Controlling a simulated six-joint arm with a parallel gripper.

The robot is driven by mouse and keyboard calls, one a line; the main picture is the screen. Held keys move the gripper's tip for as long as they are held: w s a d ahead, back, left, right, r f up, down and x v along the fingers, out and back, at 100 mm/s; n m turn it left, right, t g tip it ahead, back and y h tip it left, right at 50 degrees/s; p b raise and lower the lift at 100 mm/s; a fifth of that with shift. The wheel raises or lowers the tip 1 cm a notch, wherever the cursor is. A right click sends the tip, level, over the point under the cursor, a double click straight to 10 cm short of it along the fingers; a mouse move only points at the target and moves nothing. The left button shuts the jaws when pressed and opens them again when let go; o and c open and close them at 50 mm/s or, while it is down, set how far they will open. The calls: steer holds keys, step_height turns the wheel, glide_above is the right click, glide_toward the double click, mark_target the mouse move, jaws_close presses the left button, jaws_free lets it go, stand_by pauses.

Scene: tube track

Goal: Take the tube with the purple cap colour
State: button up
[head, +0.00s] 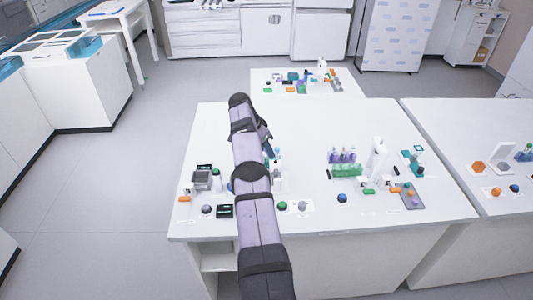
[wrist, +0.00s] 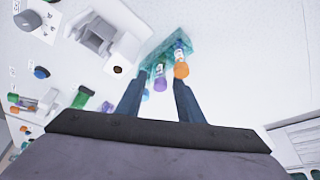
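In the wrist view, a tube with a purple cap (wrist: 160,83) stands in a translucent teal rack (wrist: 152,52). A tube with an orange cap (wrist: 181,70) is right beside it, and a small blue round end (wrist: 145,96) shows just left of it. My gripper (wrist: 158,78) is open, with one dark finger on each side of the picture's middle. The purple cap appears between the fingers; I cannot tell how far beyond the fingertips it is. In the head view my arm hides most of my gripper and this rack.
A white device (wrist: 105,35) stands left of the rack, with loose coloured pieces farther left. In the head view, a rack of purple-topped tubes (head: 342,156) stands by a white stand (head: 377,158).

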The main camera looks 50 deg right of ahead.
steer(key=shift+f, duration=0.1)
steer(key=c, duration=0.8)
step_height(320, 180, up, 3)
steer(key=shift+r+p, duration=0.15)
steer(key=shift+p, duration=1.1)
step_height(320, 180, up, 5)
steer(key=p, duration=0.6)
steer(key=shift+f, duration=0.2)
step_height(320, 180, up, 2)
steer(key=shift+r+p, duration=0.1)
steer(key=shift+p, duration=0.8)
